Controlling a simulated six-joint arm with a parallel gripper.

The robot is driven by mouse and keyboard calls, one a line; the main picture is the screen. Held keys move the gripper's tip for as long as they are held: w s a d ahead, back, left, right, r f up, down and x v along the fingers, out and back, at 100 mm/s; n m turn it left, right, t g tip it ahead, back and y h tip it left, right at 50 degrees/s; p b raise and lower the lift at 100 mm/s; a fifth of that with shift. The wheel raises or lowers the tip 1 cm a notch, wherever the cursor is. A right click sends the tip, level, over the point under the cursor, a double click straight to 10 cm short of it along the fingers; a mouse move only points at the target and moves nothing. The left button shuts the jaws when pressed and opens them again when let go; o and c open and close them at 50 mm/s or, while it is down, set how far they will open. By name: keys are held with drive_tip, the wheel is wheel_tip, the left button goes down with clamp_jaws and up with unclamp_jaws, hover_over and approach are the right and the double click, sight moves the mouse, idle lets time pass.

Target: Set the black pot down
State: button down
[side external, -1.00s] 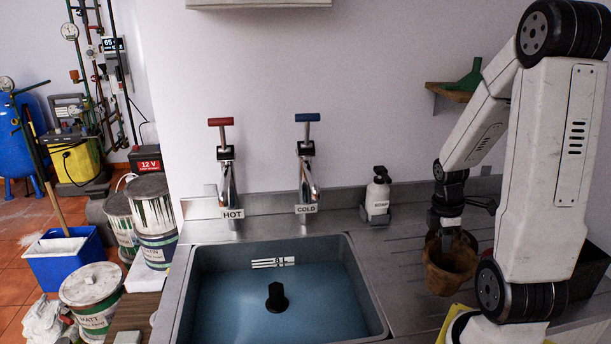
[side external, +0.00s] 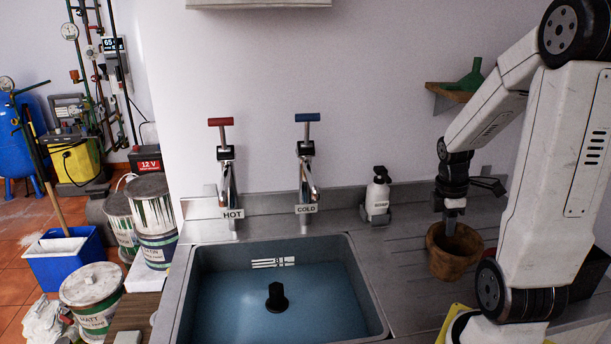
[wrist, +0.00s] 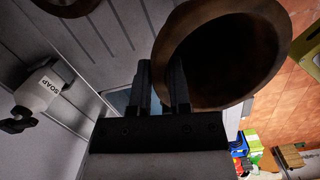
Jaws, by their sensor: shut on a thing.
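The pot (side external: 456,262) looks brown, not black, in the side view. It is a round, open-topped pot, slightly tilted, over the ridged drainer right of the sink. In the wrist view its wide dark mouth (wrist: 222,60) fills the upper right. My gripper (side external: 450,228) points down at the pot's left rim. In the wrist view my gripper's fingers (wrist: 162,88) are shut on the rim wall, one on each side. I cannot tell whether the pot's base touches the drainer.
The sink (side external: 276,310) holds blue water with a black plug-like piece (side external: 277,297). A soap bottle (side external: 377,192) stands at the back of the drainer (side external: 405,262). A dark round object (wrist: 66,5) is cut off in the wrist view. Paint tins (side external: 90,298) stand left.

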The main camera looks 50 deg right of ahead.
wheel_tip(320, 180, up, 11)
drive_tip(key=w+a+r+n, duration=0.1)
drive_tip(key=w+a+n, duration=0.2)
drive_tip(key=w, duration=0.6)
drive_tip(key=w+a+r+n, duration=0.1)
drive_tip(key=w+a+n, duration=0.25)
drive_tip(key=w, duration=0.45)
drive_tip(key=w+a+r+n, duration=0.1)
drive_tip(key=w+a+n, duration=0.15)
drive_tip(key=w, duration=0.65)
drive_tip(key=w+a+f+n, duration=0.1)
drive_tip(key=w+a+n, duration=0.25)
drive_tip(key=a, duration=0.65)
drive_tip(key=w+a+f+n+t+h, duration=0.1)
drive_tip(key=w+a+n, duration=0.3)
drive_tip(key=a, duration=0.6)
drive_tip(key=w+a+f+n, duration=0.1)
drive_tip(key=w+a+n, duration=0.3)
drive_tip(key=a, duration=0.6)
wheel_tip(320, 180, down, 30)
drive_tip(key=w+m, duration=0.1)
drive_tip(key=shift+w, duration=0.15)
